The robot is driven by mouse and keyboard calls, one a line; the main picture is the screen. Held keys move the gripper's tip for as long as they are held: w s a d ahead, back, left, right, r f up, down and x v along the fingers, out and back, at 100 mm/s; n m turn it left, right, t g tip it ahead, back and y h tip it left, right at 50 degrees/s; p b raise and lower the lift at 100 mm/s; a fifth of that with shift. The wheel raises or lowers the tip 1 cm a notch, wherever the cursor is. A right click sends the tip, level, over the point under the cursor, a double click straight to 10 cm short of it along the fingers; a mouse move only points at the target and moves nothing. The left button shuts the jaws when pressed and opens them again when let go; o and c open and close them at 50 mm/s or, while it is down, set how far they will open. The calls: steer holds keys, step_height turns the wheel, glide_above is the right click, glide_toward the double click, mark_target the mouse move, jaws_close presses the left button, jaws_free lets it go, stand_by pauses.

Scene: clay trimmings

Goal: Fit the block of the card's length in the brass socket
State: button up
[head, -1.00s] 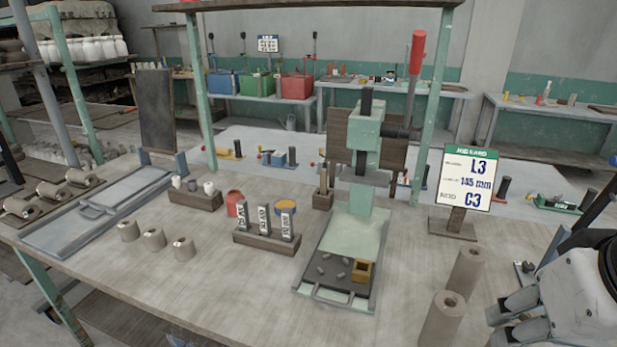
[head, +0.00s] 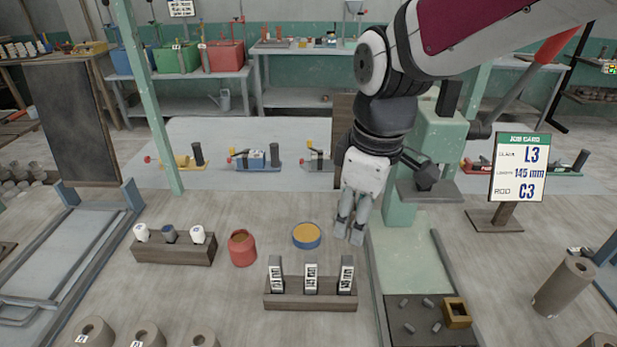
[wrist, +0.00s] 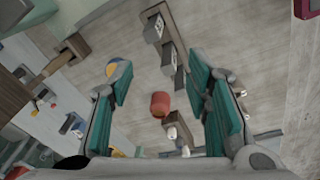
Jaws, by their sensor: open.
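The job card (head: 520,166) on its stand reads L3, 145 mm, C3. Three upright dark blocks stand in a wooden rack: the left block (head: 275,275), the middle block (head: 311,279) and the right block (head: 346,275). Their white labels are too small to read surely. They also show near the top of the wrist view, such as one block (wrist: 153,30). The square brass socket (head: 457,312) sits on the press's tray. My gripper (head: 349,238) is open and empty, pointing down behind the rack, left of the press. Its parted fingers (wrist: 160,85) show in the wrist view.
The green press (head: 440,150) stands close right of my gripper. Grey clay bits lie on the tray beside the socket.

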mark_target(311, 273)
steer(key=w+a+f+n, duration=0.1)
steer(key=a, duration=0.1)
steer(key=w+a+f+n, duration=0.1)
steer(key=a+f+n, duration=0.1)
steer(key=w+a+f+n+g, duration=0.1)
steer(key=a+f, duration=0.1)
steer(key=shift+a+f+n+h, duration=0.2)
steer(key=shift+f+n+h, duration=0.1)
steer(key=shift+n, duration=0.1)
steer(key=shift+a+f, duration=0.2)
steer(key=shift+f, duration=0.1)
step_height(311, 273, down, 14)
steer(key=shift+a+r+p, duration=0.1)
steer(key=shift+r+p, duration=0.1)
steer(key=shift+p, duration=0.3)
steer(key=shift+w, duration=0.1)
jaws_close()
